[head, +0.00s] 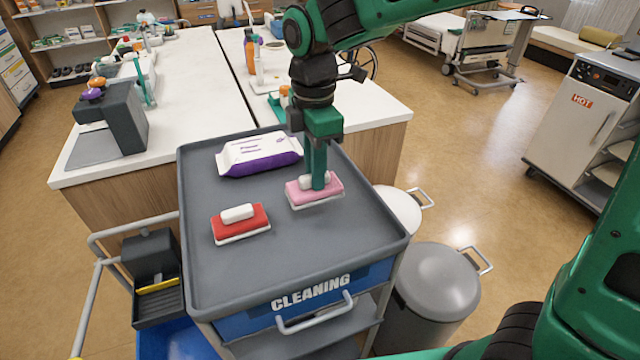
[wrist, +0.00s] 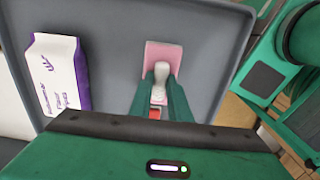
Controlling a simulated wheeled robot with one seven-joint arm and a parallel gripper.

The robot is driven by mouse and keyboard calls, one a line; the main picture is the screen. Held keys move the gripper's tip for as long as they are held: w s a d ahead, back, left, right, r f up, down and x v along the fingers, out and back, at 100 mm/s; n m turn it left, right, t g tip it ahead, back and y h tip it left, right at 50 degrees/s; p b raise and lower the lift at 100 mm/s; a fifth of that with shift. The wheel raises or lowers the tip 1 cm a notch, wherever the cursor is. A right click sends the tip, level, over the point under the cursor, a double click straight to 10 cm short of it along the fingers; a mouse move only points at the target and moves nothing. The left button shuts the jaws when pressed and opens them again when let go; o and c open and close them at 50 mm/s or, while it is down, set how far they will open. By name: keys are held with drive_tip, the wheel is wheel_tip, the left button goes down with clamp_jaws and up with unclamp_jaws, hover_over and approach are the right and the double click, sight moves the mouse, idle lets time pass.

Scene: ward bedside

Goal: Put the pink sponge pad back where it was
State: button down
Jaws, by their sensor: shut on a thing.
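The pink sponge pad (head: 328,194) has a white grip on top and is at the right side of the grey cart top (head: 300,255). It also shows in the wrist view (wrist: 172,56). My gripper (head: 314,180) is above the pad, pointing down, with its fingers shut on the pad's white grip (wrist: 161,75). The pad looks level and on or very close to the tray surface; I cannot tell if it touches.
A red sponge pad (head: 240,225) lies to the left of the pink one. A white and purple wipes pack (head: 258,153) lies behind them. The tray has a raised rim, and its front part is clear. Lidded bins (head: 438,280) stand right of the cart.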

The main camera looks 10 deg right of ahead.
drive_tip(key=shift+w+d+f, duration=0.2)
drive_tip(key=shift+f, duration=2)
drive_tip(key=c, duration=1.7)
unclamp_jaws()
drive_tip(key=shift+o, duration=0.2)
wheel_tip(320, 180, up, 12)
drive_tip(key=shift+r, duration=0.1)
